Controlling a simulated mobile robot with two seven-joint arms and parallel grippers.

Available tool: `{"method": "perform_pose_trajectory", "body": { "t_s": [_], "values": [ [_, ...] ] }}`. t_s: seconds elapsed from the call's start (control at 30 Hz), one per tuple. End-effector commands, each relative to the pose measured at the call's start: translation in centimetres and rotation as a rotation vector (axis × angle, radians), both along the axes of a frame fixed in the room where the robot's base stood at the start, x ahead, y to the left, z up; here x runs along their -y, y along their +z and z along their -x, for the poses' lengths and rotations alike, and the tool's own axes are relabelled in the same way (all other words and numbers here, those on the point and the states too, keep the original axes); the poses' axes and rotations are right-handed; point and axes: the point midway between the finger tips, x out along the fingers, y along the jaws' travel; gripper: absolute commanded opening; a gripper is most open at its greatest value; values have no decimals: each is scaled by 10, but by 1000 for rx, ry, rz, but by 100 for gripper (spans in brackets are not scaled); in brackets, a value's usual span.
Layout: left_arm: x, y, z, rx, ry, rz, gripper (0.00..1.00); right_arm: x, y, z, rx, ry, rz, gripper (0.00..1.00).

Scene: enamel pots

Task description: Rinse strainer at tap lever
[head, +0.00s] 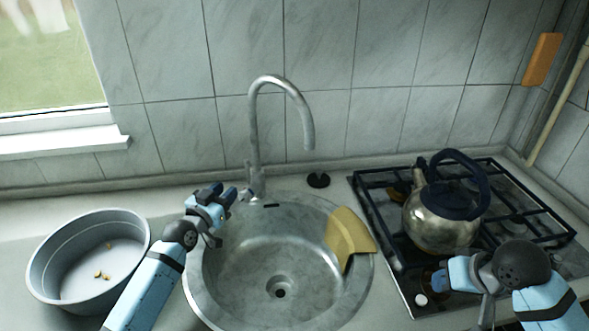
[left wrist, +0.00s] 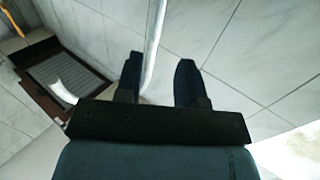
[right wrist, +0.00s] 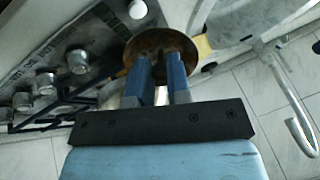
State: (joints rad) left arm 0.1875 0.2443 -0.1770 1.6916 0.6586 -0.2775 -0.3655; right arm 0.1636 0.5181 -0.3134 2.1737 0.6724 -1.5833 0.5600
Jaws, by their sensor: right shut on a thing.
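A steel tap (head: 253,130) with a curved spout stands behind the round sink (head: 200,285). Its lever (head: 247,168) seems to be the small part low on the tap's left side. My left gripper (head: 238,194) is open beside the tap's base. In the left wrist view the tap's pipe (left wrist: 155,45) shows between its spread fingers (left wrist: 158,80). My right gripper (head: 437,277) is in front of the kettle over the stove's front. It is shut on a round brown bowl-like thing (right wrist: 152,45), apparently the strainer, which is mostly hidden in the head view.
A brassy kettle (head: 430,228) with a dark handle stands on the gas stove (head: 402,285). A yellow cloth (head: 347,237) hangs over the sink's right rim. A grey basin (head: 60,270) with small bits inside stands left. A black stopper (head: 318,180) lies behind the sink. The sink bowl is empty.

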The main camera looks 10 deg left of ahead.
Motion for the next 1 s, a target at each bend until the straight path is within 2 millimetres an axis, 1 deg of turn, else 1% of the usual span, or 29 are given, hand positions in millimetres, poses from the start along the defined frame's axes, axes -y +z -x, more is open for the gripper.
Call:
{"method": "perform_pose_trajectory", "body": {
  "t_s": [0.13,0.4,0.5,0.6,0.7,1.0],
  "values": [
    [8,3,-24,3,0,1,35,0,2,0,0,0,0,0],
    [24,2,-76,2,0,1,35,0,0,0,0,0,0,0],
    [29,1,-90,0,-1,1,35,0,-1,0,0,0,0,0],
    [32,1,-100,0,-1,0,35,0,-1,0,0,0,0,0],
    [34,1,-105,1,0,0,35,0,-1,0,0,0,0,0],
    [34,1,-107,1,0,0,35,0,-1,0,0,0,0,0]
  ]
}}
